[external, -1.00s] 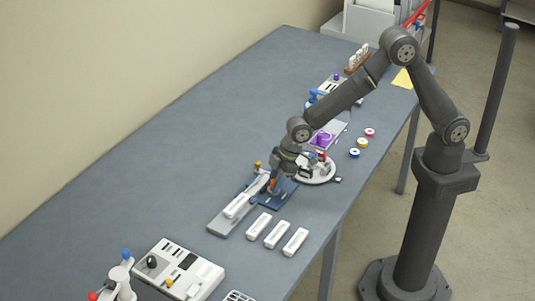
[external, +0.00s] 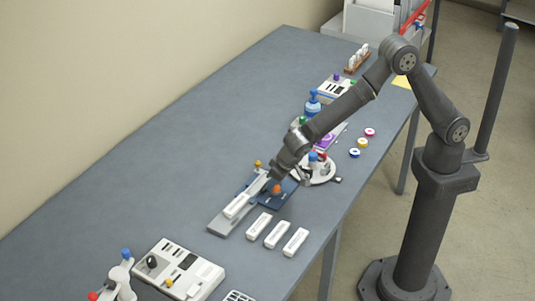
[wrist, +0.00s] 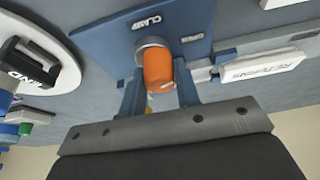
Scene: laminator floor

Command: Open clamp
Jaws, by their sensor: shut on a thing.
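The clamp's orange knob (wrist: 158,70) sits on a round grey mount on a blue plate (wrist: 190,20) with lettering, partly legible, in the wrist view. In the external view the orange knob (external: 277,188) stands on the blue plate (external: 287,195) near the middle of the table. My gripper (wrist: 159,90) is shut on the orange knob, with one finger on each side. In the external view my gripper (external: 275,178) reaches down to the knob at a slant, and its fingertips are hard to make out.
A grey rail with white blocks (external: 222,225) adjoins the plate on the left. Several white labelled blocks (external: 276,235) lie in front. A round white turntable (external: 325,177) with coloured caps stands close on the right. The table's back left is clear.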

